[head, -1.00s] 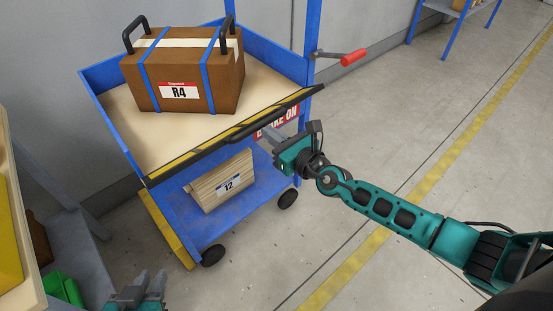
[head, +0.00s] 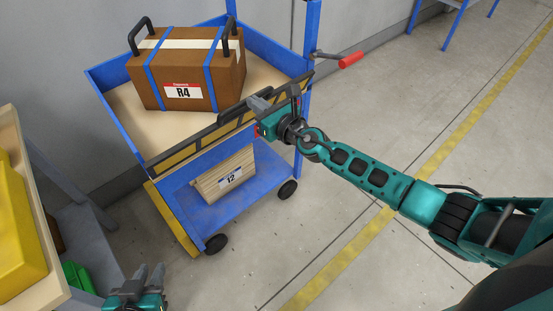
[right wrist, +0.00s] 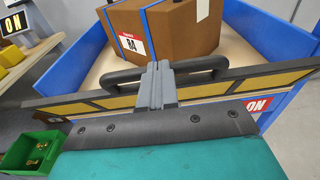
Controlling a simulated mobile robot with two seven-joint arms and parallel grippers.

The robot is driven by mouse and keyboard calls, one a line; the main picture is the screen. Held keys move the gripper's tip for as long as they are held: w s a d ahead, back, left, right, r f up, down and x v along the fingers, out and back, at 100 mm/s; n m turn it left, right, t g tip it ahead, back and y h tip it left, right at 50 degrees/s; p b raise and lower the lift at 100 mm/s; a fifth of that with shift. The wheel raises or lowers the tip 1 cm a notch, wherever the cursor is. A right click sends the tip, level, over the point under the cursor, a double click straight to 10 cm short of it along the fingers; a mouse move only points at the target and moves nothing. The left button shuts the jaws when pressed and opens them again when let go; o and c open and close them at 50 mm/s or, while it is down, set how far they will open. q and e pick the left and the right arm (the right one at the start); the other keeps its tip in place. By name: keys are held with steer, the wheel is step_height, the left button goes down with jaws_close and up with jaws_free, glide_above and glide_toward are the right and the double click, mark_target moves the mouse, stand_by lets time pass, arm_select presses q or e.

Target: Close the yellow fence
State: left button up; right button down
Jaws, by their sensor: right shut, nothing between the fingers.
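The yellow fence (head: 184,156) is a long dark-framed panel with yellow sections along the front of the blue cart. It stands raised, close to upright, across the front of the top deck. It also shows in the right wrist view (right wrist: 205,91), with a black handle (right wrist: 205,65) along its top. My right gripper (head: 255,102) is shut and empty at the outer side of the fence. Its fingertips (right wrist: 158,66) overlap the handle in the right wrist view; whether they touch it I cannot tell. My left gripper (head: 150,272) is open and empty at the bottom left, away from the cart.
A brown case marked R4 (head: 215,70) sits on the top deck behind the fence. A wooden box marked 12 (head: 222,178) is on the lower shelf. A red-handled lever (head: 351,60) sticks out at the cart's right. A yellow object (head: 20,235) lies on a bench at left.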

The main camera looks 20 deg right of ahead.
steer(key=w, duration=0.1)
steer(key=w+a+r, duration=0.1)
steer(key=w+r, duration=0.1)
steer(key=shift+w+a, duration=0.3)
arm_select(q)
steer(key=shift+w+r, duration=0.5)
steer(key=shift+w, duration=0.25)
arm_select(e)
steer(key=shift+w+a+r, duration=0.1)
steer(key=shift+w+a, duration=0.1)
steer(key=shift+w, duration=0.3)
steer(key=shift+w+a+r, duration=0.1)
steer(key=shift+w+a, duration=0.1)
steer(key=shift+w, duration=0.3)
arm_select(q)
steer(key=shift+s+a+f, duration=0.1)
steer(key=shift+s+f, duration=0.05)
steer(key=shift+s, duration=0.05)
steer(key=shift+s, duration=0.1)
arm_select(e)
steer(key=shift+s+d, duration=0.1)
